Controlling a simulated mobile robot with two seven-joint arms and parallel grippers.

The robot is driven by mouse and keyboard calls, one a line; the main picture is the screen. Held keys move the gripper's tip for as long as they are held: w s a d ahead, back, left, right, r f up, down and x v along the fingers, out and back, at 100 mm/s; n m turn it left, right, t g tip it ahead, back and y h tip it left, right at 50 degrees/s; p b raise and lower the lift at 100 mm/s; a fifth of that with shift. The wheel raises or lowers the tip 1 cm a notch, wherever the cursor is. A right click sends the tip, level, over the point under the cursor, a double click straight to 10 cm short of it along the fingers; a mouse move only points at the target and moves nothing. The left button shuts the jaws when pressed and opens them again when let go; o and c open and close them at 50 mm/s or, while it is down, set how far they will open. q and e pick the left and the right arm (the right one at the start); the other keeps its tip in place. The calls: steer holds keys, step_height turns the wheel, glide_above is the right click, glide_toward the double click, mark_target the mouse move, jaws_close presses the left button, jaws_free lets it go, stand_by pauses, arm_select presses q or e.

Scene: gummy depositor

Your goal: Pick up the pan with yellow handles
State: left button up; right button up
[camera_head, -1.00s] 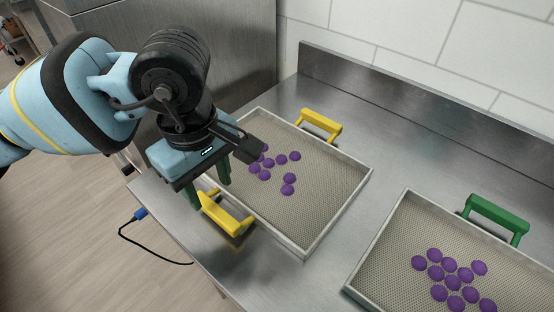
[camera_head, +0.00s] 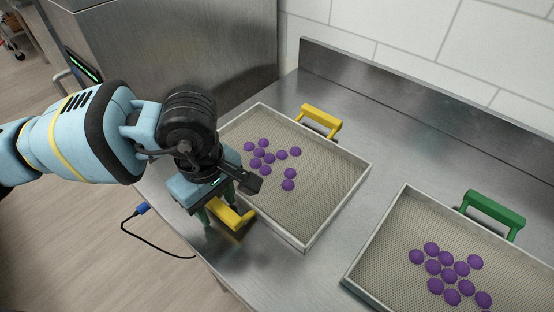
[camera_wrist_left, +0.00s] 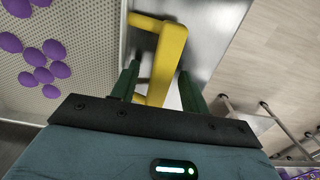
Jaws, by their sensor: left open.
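The pan with yellow handles (camera_head: 318,218) lies flat on the steel counter and holds several purple gummies (camera_head: 270,157). Its far yellow handle (camera_head: 320,121) is clear. Its near yellow handle (camera_head: 236,218) is partly covered by my left gripper (camera_head: 220,207). In the left wrist view, the open green fingers (camera_wrist_left: 158,85) stand on either side of the near handle (camera_wrist_left: 168,60), with visible gaps. The wrist view also shows the pan's mesh floor (camera_wrist_left: 92,28) at left. My right gripper is not in view.
A second pan (camera_head: 372,250) with a green handle (camera_head: 492,213) and purple gummies sits at the right. A steel backsplash and tiled wall stand behind the counter (camera_head: 345,100). A black cable (camera_head: 150,243) with a blue plug hangs at the counter's left edge.

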arm_select(q)
jaws_close()
steer(key=shift+r, duration=0.2)
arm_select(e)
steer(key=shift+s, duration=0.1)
arm_select(q)
steer(key=shift+r, duration=0.65)
steer(key=shift+s+d+r, duration=0.1)
steer(key=shift+s+r, duration=0.1)
steer(key=shift+r, duration=0.8)
steer(key=s+d+r+b, duration=0.1)
steer(key=s+d, duration=0.2)
steer(key=s, duration=1.2)
steer(key=shift+s+r+b, duration=0.15)
steer(key=shift+r+b, duration=0.05)
steer(key=shift+b, duration=0.15)
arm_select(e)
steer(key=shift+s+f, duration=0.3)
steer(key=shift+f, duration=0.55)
